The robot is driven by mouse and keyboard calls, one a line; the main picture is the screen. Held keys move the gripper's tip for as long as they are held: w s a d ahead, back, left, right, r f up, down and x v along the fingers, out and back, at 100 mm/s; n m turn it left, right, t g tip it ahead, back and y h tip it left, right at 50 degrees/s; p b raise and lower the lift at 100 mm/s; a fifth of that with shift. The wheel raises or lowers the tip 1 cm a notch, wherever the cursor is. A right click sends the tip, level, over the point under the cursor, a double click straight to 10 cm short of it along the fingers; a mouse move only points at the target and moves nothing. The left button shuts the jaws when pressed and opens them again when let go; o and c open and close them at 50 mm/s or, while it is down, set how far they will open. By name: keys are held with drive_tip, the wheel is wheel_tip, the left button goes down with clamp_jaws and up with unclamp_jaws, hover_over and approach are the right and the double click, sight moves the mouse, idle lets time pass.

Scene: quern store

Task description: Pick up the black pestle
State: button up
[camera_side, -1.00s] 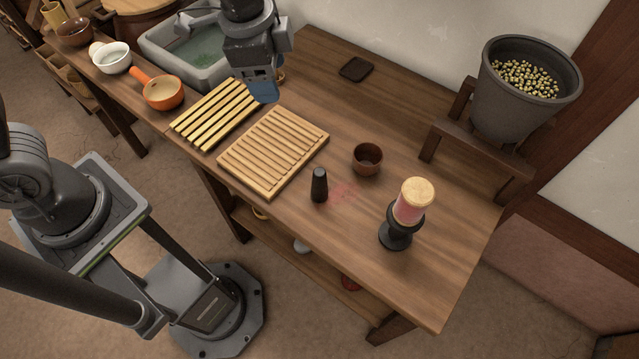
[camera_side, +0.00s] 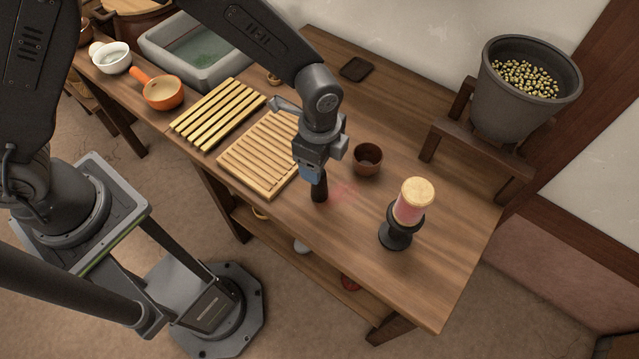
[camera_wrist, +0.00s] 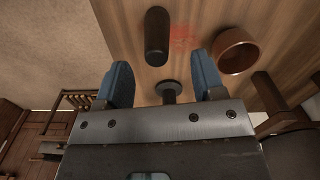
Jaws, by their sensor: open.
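The black pestle (camera_side: 319,192) stands upright on the wooden table near its front edge, beside a reddish stain. In the side view my gripper (camera_side: 311,176) is at the pestle's upper part, and its fingers hide the pestle's top. In the wrist view the pestle (camera_wrist: 156,36) lies beyond the fingertips, roughly in line with the gap between them. My gripper (camera_wrist: 162,84) is open, its two blue fingers spread with nothing held between them. I cannot tell from the side view whether a finger touches the pestle.
A brown cup (camera_side: 368,160) stands close to the right of the pestle. A black stand with a pink-and-tan piece (camera_side: 413,201) is further right. A slatted wooden board (camera_side: 256,160) is just left. The table (camera_side: 440,290) is clear at the front right.

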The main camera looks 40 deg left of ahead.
drive_tip(key=f, duration=0.5)
drive_tip(key=shift+s+d+f, duration=0.15)
drive_tip(key=shift+s+f, duration=0.05)
drive_tip(key=shift+f, duration=0.1)
drive_tip(key=c, duration=1)
